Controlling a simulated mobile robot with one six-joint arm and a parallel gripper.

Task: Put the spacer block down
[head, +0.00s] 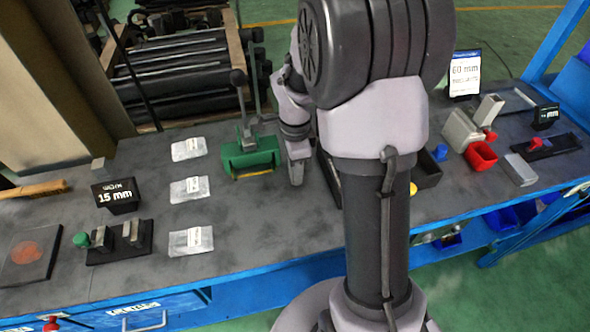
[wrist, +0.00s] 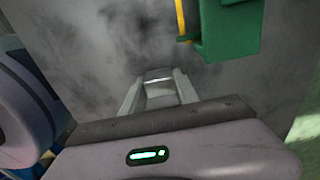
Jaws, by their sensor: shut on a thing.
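My gripper (head: 297,178) points down over the grey bench, just right of a green fixture. In the wrist view its two fingers (wrist: 158,84) are shut on a small grey metal block, the spacer block (wrist: 161,95). The block's top face shows between the fingers; its lower part is hidden, so I cannot tell whether it touches the bench. In the head view the block cannot be told apart from the fingers. The green fixture (head: 248,155) has an upright lever and a yellow strip; its corner shows at the upper right of the wrist view (wrist: 228,30).
Three silver packets (head: 191,189) lie left of the fixture. A 15 mm sign (head: 115,196) and a black block holder (head: 120,245) stand further left. Bench (head: 250,215) before the fixture is clear.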

